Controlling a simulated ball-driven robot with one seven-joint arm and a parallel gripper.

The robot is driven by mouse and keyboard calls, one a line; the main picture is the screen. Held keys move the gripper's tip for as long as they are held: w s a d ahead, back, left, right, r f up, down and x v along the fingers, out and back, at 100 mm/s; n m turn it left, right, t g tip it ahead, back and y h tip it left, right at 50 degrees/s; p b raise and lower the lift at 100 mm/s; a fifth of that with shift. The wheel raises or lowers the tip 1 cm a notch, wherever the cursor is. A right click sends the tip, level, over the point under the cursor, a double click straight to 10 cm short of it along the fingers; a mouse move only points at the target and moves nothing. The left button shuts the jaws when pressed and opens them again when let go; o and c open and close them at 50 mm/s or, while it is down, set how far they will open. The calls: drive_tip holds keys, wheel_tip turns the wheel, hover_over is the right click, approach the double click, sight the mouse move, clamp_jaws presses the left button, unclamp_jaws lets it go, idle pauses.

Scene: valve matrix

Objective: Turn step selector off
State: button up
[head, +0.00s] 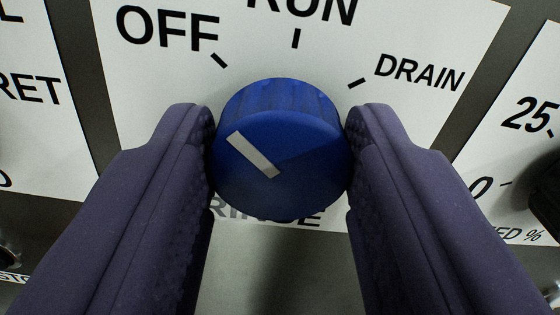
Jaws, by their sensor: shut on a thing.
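The step selector is a round blue knob (300,180) in the middle of the head view, on a white label plate (130,100). Its white pointer line is tilted to the upper left, toward the OFF mark (219,60). The plate also shows RUN at the top and DRAIN at the right. Lettering below the knob is partly hidden by the knob and the fingers. My gripper (281,165) is shut on the knob, with one purple finger against its left side and one against its right side.
Other white label plates stand at the left (25,130) and right (515,130), on a grey panel. Part of another control shows at the lower left edge.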

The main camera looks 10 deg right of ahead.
drive_tip(key=shift+n, duration=0.3)
drive_tip(key=o, duration=1.1)
drive_tip(key=shift+c, duration=0.2)
drive_tip(key=s+p, duration=0.1)
drive_tip(key=s, duration=0.7)
drive_tip(key=shift+d, duration=0.15)
